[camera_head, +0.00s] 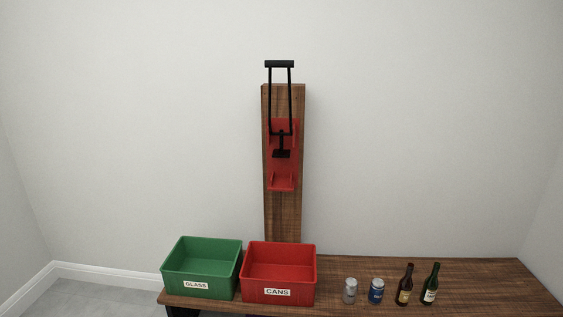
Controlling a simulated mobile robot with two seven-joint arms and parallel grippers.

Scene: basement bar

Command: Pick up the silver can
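The silver can (350,290) stands upright on the wooden table, to the right of the red bin and left of the blue can. Nothing touches it that I can see. Neither of my grippers shows in the head view.
The wooden table (470,280) holds a green GLASS bin (194,291), a red CANS bin (278,299), a blue can (376,291) and two dark bottles (405,285) (430,284). A red can crusher (282,185) with a black handle is mounted on a wooden post (284,220) behind. The table's right end is clear.

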